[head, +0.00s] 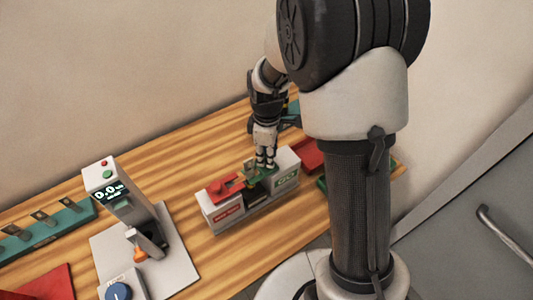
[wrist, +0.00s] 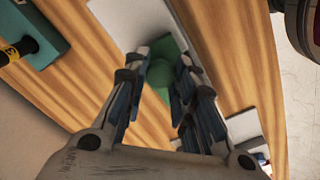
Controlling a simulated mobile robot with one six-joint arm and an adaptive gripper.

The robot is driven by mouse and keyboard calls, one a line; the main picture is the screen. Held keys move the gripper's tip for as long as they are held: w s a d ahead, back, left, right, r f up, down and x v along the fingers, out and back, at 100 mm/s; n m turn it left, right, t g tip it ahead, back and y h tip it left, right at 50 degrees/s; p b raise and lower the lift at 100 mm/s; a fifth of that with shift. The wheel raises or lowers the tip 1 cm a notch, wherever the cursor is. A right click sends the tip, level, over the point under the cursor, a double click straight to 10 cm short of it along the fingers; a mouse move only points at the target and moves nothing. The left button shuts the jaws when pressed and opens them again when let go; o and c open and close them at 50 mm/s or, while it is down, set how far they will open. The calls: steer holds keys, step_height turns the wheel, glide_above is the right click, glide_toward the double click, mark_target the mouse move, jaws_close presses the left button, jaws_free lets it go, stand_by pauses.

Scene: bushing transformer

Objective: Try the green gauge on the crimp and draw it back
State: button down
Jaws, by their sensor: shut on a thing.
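My gripper (head: 266,160) is over a pale grey block (head: 226,218) with a red label at its left and a green "GO" label at its right. It is shut on the green gauge (head: 254,173), which sits low at the block's top. In the wrist view the green gauge (wrist: 172,62) shows between the fingertips (wrist: 165,82). A red gauge (head: 226,184) lies on the block's left part. I cannot make out the crimp. Whether the green gauge touches the block is hidden by the fingers.
A pull tester (head: 122,205) with a lit display stands to the left on a grey plate (head: 180,262). A teal rack (head: 50,232) lies farther left. A teal thing (head: 290,114) is behind my gripper and a red one (head: 308,153) to its right. Bare wood lies between tester and block.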

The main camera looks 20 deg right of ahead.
steer(key=d, duration=0.1)
steer(key=w+d, duration=0.1)
steer(key=d, duration=0.3)
steer(key=shift+w, duration=0.3)
steer(key=shift+a, duration=0.15)
steer(key=c, duration=1.7)
jaws_free()
steer(key=o, duration=0.4)
steer(key=shift+d, duration=0.2)
steer(key=shift+c, duration=0.2)
steer(key=shift+o, duration=0.2)
steer(key=shift+a, duration=0.1)
step_height(320, 180, up, 12)
